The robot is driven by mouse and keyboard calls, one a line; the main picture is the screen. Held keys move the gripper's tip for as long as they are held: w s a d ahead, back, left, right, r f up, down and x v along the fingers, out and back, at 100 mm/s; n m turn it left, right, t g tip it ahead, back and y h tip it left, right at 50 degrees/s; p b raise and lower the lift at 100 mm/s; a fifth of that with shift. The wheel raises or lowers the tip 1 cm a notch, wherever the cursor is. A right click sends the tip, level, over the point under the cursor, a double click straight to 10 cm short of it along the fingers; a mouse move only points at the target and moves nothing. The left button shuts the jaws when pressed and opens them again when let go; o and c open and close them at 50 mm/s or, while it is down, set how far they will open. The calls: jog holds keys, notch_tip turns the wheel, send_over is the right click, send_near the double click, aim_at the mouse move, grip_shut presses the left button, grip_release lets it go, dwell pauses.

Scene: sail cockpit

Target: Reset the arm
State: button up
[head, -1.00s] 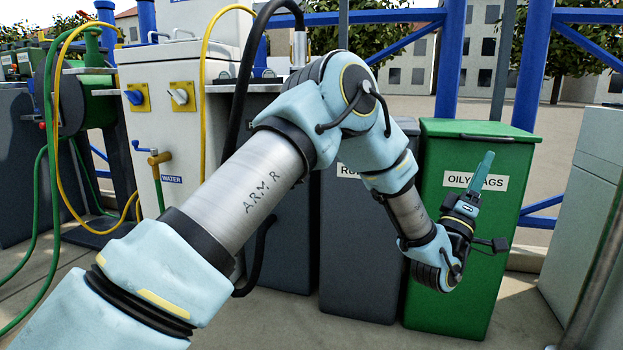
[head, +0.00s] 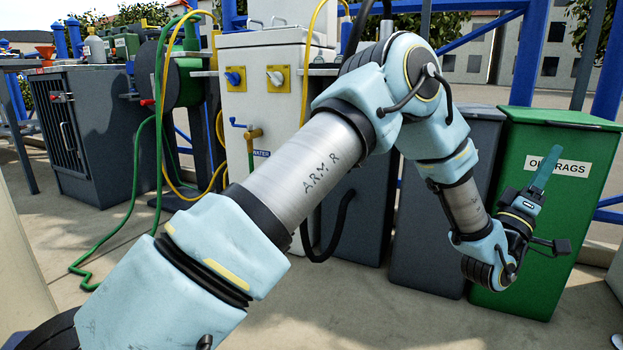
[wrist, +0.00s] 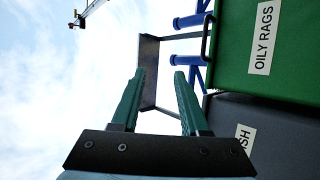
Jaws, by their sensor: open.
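My arm reaches across the head view from lower left to right, bent at the elbow. My gripper (head: 545,172) points up in front of the green oily rags bin (head: 545,225). In the wrist view my gripper (wrist: 156,95) shows two green fingers standing apart with nothing between them. The same green bin (wrist: 232,45) is at the upper right there, apart from the fingers. My arm hides part of the grey bins.
A grey bin (head: 425,240) stands left of the green one. A white water cabinet (head: 268,95) with yellow and green hoses is left of it. A grey cage cabinet (head: 95,130) stands far left. Open floor (head: 390,320) lies in front.

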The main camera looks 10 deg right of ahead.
jog(key=w+a+m+y+p, duration=0.25)
jog(key=w+a+y, duration=0.2)
jog(key=w, duration=0.45)
jog(key=w+a+m+y+p, duration=0.1)
jog(key=w+a+y+p, duration=0.3)
jog(key=w, duration=0.5)
jog(key=w+a+t+y+p, duration=0.15)
jog(key=w+a+y, duration=0.4)
jog(key=a, duration=0.55)
jog(key=a+f+n+g+y+p, duration=0.25)
jog(key=a+y+p, duration=0.45)
jog(key=a, duration=2.2)
jog(key=s+a+r+g+y+p, duration=0.25)
jog(key=s+a+g+y, duration=0.2)
jog(key=s+a, duration=0.9)
notch_tip(320, 180, up, 38)
jog(key=a+g+p, duration=0.1)
jog(key=p, duration=3.7)
jog(key=shift+s+a+n, duration=0.2)
jog(key=shift+s+n, duration=0.1)
